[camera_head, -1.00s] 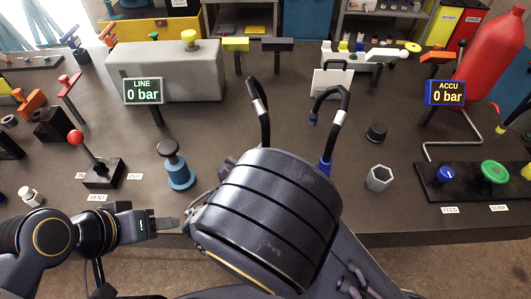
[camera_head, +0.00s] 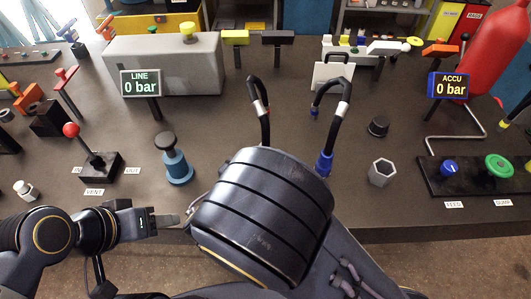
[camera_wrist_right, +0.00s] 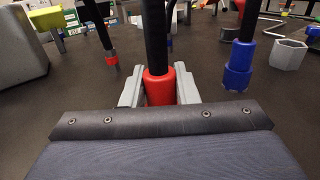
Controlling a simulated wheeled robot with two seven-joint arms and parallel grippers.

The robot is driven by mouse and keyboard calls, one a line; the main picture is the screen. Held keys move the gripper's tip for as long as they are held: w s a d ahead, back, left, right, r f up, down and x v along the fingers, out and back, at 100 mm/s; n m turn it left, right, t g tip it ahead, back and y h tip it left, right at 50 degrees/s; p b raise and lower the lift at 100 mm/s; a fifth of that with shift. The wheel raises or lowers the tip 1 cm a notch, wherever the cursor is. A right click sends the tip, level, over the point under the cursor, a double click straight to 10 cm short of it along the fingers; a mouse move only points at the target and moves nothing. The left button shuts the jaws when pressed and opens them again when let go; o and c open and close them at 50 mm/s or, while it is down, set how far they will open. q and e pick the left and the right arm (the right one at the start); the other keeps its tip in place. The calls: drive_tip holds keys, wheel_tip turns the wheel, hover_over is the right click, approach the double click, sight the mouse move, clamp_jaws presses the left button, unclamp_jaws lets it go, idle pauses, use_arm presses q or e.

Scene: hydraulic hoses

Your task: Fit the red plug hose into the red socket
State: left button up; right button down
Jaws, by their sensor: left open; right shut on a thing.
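The red plug (camera_wrist_right: 158,86) sits between the pale jaws of my right gripper (camera_wrist_right: 160,90) in the right wrist view, with its black hose rising from it. In the head view the upper part of this hose (camera_head: 256,100) shows, while my right arm hides the right gripper and the plug. A thin red-tipped hose end (camera_wrist_right: 111,58) hangs to the left in the wrist view. My left gripper (camera_head: 170,221) is open and empty at the table's front edge, below the blue-grey post. I cannot make out the red socket.
A blue plug hose (camera_head: 325,160) stands to the right of my right arm, near a hex nut (camera_head: 381,172) and a black cap (camera_head: 378,126). A red-knobbed vent lever (camera_head: 71,130) and a blue-grey post (camera_head: 176,165) stand at left. A control panel (camera_head: 470,178) lies at right.

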drive_tip(key=c, duration=1)
unclamp_jaws()
drive_tip(key=shift+c, duration=0.2)
drive_tip(key=shift+f, duration=0.1)
drive_tip(key=v, duration=0.8)
drive_tip(key=shift+w, duration=0.1)
